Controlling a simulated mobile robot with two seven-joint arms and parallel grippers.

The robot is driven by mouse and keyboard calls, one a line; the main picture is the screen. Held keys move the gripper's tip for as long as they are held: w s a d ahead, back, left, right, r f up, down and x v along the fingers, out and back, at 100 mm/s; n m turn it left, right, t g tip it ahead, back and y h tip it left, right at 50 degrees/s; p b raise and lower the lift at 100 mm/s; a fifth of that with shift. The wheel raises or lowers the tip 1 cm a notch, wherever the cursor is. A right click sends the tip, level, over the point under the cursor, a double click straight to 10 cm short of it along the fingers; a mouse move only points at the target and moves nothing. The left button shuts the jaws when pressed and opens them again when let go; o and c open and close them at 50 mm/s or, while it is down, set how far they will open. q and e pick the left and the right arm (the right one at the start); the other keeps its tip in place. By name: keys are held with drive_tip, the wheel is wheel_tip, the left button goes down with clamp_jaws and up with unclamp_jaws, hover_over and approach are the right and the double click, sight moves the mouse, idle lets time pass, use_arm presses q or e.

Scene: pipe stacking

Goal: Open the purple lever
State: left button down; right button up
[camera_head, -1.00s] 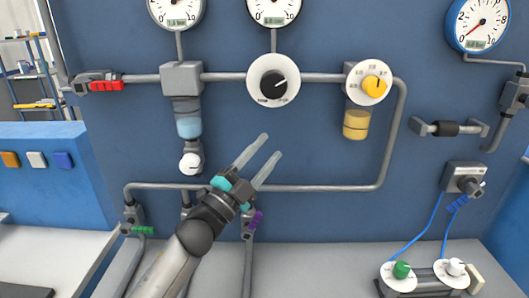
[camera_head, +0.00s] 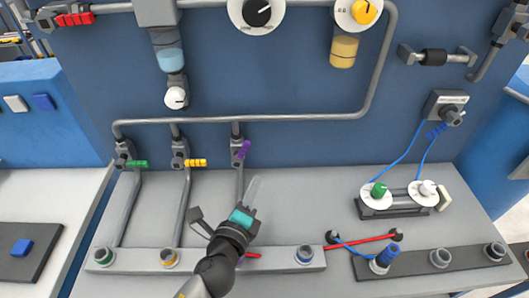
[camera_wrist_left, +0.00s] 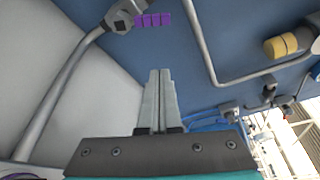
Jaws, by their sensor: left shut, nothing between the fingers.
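My right gripper is not in view.
Grey pipes (camera_head: 250,118) run across the panel above the levers. A grey rail (camera_head: 130,262) with coloured ports lies along the bench front. A red rod (camera_head: 365,239) and a unit with green and white knobs (camera_head: 400,197) are at right.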

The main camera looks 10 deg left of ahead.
sight(241, 154)
use_arm(q)
drive_tip(key=w+f, duration=0.2)
drive_tip(key=w, duration=0.8)
drive_tip(key=shift+s+a+r+p, duration=0.25)
drive_tip(key=shift+a+r, duration=0.1)
drive_tip(key=shift+a, duration=0.2)
drive_tip(key=shift+s+a+r+p, duration=0.2)
drive_tip(key=shift+a+r+p, duration=0.15)
drive_tip(key=shift+a, duration=0.2)
drive_tip(key=shift+s+a+r+p, duration=0.2)
drive_tip(key=shift+a+r, duration=0.2)
drive_tip(key=shift+a, duration=0.15)
